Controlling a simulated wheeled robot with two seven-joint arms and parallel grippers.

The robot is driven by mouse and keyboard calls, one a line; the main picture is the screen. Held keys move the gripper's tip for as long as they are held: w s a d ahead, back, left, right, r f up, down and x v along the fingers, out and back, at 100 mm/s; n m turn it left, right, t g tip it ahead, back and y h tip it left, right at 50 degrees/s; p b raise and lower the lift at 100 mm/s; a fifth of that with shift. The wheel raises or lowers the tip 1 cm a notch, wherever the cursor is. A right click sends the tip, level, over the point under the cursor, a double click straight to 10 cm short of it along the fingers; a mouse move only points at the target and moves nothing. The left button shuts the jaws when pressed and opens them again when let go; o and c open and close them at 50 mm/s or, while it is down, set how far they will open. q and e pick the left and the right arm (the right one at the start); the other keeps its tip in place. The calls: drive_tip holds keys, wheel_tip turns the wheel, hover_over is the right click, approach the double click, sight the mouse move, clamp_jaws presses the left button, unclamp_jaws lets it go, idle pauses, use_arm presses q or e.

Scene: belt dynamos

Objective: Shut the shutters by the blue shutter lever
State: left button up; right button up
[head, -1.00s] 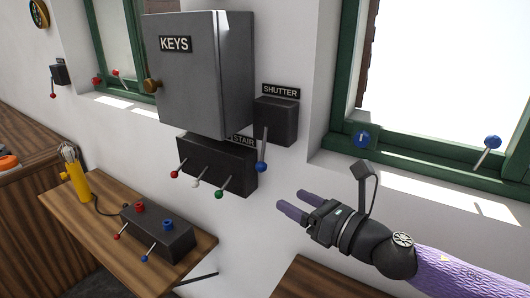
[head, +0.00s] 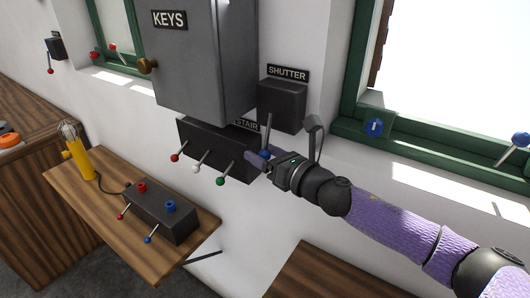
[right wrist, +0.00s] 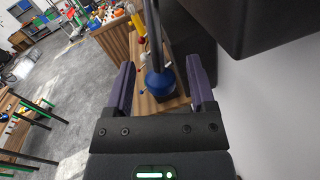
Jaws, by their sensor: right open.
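The shutter lever (head: 268,130) hangs down from a dark box (head: 282,106) under the SHUTTER sign (head: 288,73). It is a grey rod with a blue ball at its lower end, partly hidden by my gripper in the head view. My right gripper (head: 257,160) is at the ball, its purple fingers open. In the right wrist view, the blue ball (right wrist: 159,83) shows between the two open fingers (right wrist: 162,66), with a gap on each side. My left gripper is not in view.
Just left, the STAIR box (head: 215,147) carries levers with red, white and green balls, close to my fingers. The grey KEYS cabinet (head: 195,60) juts out above. A wooden shelf (head: 85,205) with a small control box (head: 160,212) is below left. The green-framed window (head: 430,148) is right.

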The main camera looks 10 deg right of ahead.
clamp_jaws()
idle(0.5)
idle(0.3)
idle(0.6)
